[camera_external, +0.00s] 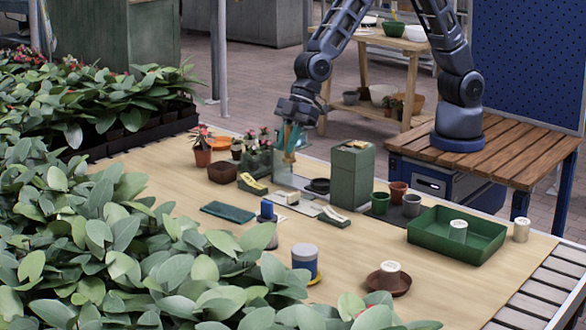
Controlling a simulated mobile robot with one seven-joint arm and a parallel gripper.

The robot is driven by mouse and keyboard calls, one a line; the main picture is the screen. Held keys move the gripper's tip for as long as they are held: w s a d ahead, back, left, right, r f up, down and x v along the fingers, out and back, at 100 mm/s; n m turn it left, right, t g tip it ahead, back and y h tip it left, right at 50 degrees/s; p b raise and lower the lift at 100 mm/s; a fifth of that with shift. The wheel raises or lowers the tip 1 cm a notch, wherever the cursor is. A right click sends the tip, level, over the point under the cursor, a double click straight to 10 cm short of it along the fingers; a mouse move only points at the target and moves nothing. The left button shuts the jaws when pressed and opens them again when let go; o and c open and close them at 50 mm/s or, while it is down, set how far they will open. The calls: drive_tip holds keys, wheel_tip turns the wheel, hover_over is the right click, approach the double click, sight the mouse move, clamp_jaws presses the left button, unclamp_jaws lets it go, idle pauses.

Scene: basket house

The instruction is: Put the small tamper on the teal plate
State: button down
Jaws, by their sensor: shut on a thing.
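My gripper (290,127) points down above the back middle of the table. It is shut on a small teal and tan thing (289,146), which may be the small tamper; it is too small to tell. The held thing is above the pale clear-looking box area beside the green block. The teal plate (228,212) is a flat dark teal rectangle on the table, in front and to the left of my gripper. Its top looks bare.
A tall green box (351,176) stands close to the right of my gripper. Potted plants (201,147) are to its left. A blue-topped piece (267,211) stands just right of the teal plate. A green tray (430,250) is at the right. Leafy plants crowd the front left.

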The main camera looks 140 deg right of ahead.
drive_tip(key=r, duration=0.1)
hover_over(225, 211)
wheel_tip(225, 211, down, 20)
drive_tip(key=shift+r, duration=0.2)
idle(0.3)
drive_tip(key=shift+f, duration=0.15)
drive_tip(key=c, duration=1.3)
unclamp_jaws()
